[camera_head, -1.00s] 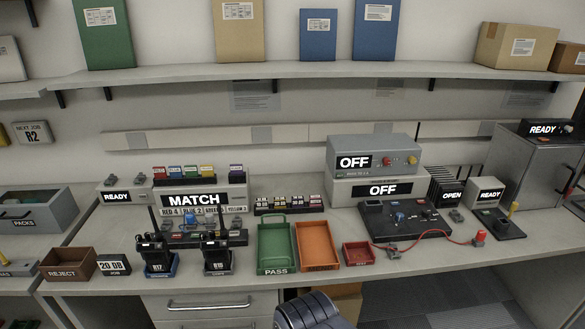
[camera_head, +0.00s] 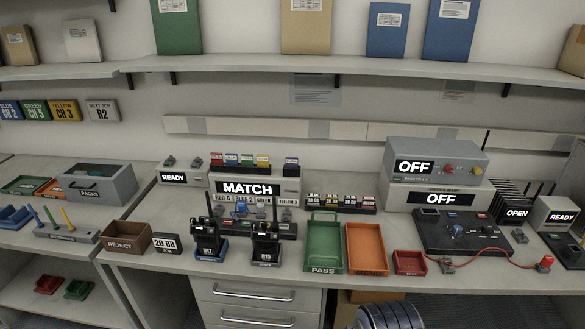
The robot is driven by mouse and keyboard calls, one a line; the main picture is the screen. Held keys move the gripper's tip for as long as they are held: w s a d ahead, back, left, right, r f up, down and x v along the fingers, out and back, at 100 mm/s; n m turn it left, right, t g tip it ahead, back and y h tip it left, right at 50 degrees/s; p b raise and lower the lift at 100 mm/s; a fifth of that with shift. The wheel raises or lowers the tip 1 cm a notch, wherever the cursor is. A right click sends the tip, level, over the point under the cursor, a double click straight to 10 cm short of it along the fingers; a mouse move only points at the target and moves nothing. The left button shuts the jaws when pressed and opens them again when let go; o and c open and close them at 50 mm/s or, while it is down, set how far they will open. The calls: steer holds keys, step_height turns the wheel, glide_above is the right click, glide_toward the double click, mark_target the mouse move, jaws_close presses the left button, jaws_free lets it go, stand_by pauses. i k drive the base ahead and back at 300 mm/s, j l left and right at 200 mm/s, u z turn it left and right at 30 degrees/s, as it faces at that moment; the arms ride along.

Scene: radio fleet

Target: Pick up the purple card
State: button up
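A small blue-purple card (camera_head: 291,162) stands in a holder on the right end of the MATCH unit (camera_head: 245,189), on the bench. It is the closest to purple that I see, but it is too small to be sure of its colour. Red, blue, green and yellow cards (camera_head: 240,159) stand in a row to its left on top of the same unit.
Two radios (camera_head: 208,238) stand in front of the MATCH unit. A green PASS tray (camera_head: 323,269), an orange tray (camera_head: 367,270) and a red bin (camera_head: 409,262) lie to the right. A REJECT box (camera_head: 127,240) is at left. A shelf (camera_head: 340,66) runs above the bench.

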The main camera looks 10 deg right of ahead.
mark_target(290, 162)
steer(key=i+j+z, duration=0.35)
steer(key=j, duration=0.3)
steer(key=i+j+z, duration=0.15)
steer(key=j, duration=0.2)
steer(key=i+j+z, duration=0.35)
steer(key=j, duration=0.4)
